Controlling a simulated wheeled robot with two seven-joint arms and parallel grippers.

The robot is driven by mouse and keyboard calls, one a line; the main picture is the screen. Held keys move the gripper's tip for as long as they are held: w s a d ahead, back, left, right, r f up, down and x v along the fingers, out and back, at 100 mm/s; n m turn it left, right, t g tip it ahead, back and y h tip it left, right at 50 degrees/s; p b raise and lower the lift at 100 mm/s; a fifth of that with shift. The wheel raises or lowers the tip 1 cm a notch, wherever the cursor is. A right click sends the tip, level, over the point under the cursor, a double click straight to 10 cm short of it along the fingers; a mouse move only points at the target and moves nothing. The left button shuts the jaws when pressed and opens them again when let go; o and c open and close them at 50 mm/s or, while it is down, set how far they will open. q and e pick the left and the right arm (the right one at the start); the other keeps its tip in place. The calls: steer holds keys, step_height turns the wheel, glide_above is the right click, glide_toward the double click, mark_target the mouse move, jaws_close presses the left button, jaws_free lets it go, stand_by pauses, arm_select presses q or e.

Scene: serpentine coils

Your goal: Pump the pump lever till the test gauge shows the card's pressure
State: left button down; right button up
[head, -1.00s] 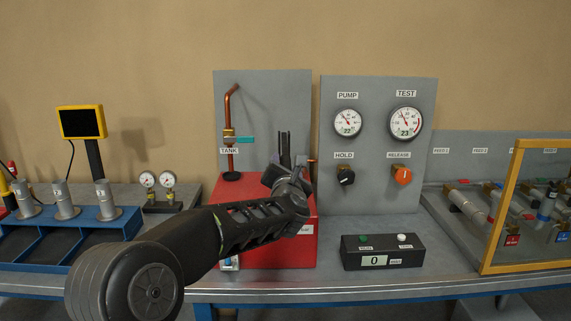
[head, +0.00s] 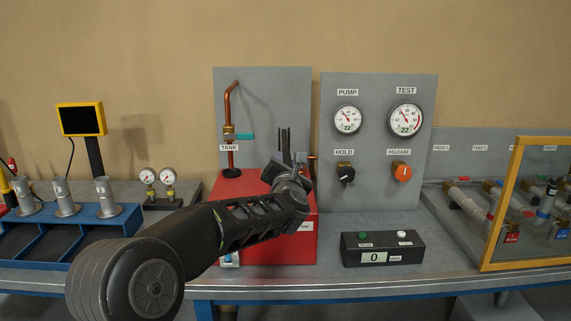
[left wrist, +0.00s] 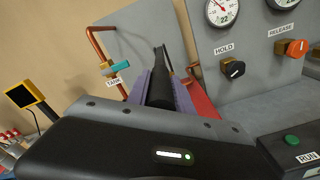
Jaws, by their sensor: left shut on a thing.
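The red pump box (head: 262,245) stands on the bench below the TANK panel. The pump lever (left wrist: 163,60) is dark and sits between my left gripper's fingers in the left wrist view. My left gripper (head: 283,150) is over the pump box and shut on the lever; the arm hides much of the box. The test gauge (head: 405,120) reads 22 and the pump gauge (head: 348,121) reads 22. I do not see the card with the pressure in these views. My right gripper is not in view.
Below the gauges are the black HOLD knob (head: 345,174) and the orange RELEASE knob (head: 401,173). A black box (head: 383,249) with a display of 0 stands in front. A yellow-framed screen (head: 516,190) is at right, blue trays (head: 110,228) at left.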

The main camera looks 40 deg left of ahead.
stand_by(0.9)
arm_select(q)
steer(key=shift+g+h, duration=0.6)
steer(key=shift+g, duration=0.2)
steer(key=r+p, duration=0.2)
steer(key=p, duration=0.3)
steer(key=r+p, duration=0.3)
steer(key=p, duration=0.2)
steer(key=shift+w+a+r, duration=0.1)
steer(key=shift+w, duration=0.1)
steer(key=c, duration=1.1)
jaws_free()
steer(key=shift+s+f, duration=0.1)
steer(key=shift+f, duration=0.1)
steer(key=b+v, duration=0.2)
steer(key=v, duration=0.5)
steer(key=shift+s+d+r, duration=0.15)
steer(key=shift+s+d, duration=0.05)
steer(key=shift+d, duration=0.1)
